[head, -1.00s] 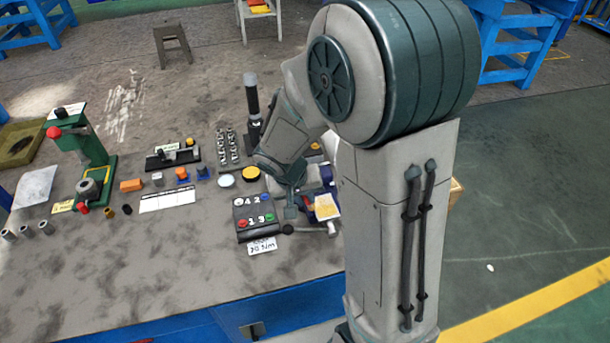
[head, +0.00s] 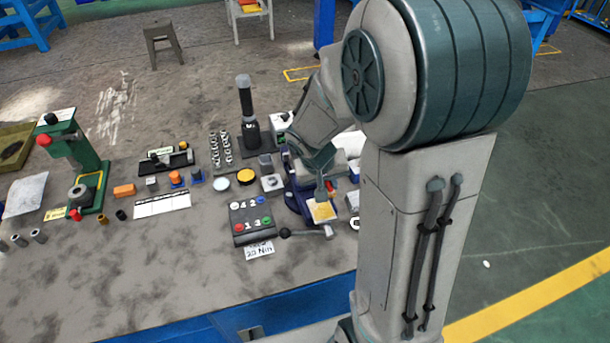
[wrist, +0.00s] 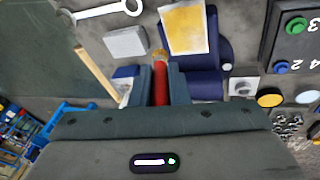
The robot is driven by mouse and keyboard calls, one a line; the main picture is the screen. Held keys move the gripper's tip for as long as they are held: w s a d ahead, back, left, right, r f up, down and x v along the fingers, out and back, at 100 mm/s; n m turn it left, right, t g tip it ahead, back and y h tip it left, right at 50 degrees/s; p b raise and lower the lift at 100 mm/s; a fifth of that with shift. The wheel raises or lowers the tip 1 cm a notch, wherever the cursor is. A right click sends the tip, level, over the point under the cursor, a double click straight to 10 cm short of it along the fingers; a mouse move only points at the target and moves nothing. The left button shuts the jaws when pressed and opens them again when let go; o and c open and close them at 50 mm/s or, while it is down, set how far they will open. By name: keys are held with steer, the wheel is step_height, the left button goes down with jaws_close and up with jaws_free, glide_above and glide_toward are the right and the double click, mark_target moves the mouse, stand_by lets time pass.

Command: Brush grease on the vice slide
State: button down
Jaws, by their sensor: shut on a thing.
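My gripper (wrist: 160,87) is shut on the red handle of a brush (wrist: 160,80). The brush's tan tip points up the picture in the wrist view, just beside the lower left edge of the yellowish slide plate (wrist: 187,28). I cannot tell whether the tip touches it. The plate also shows in the head view (head: 322,212). The blue vice (wrist: 207,55) lies behind and to the right of the brush. In the head view the vice (head: 297,202) is partly hidden by my arm, and my gripper is mostly hidden above it.
A button panel (head: 250,220) stands left of the vice, with a black lever (head: 300,233) in front. A yellow disc (head: 246,176) and sockets (head: 220,148) lie behind the panel. A wrench (wrist: 105,12) and grey block (wrist: 126,42) lie near the plate.

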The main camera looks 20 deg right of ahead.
steer(key=shift+r+p, duration=1.8)
steer(key=shift+r, duration=1.1)
steer(key=shift+f, duration=0.15)
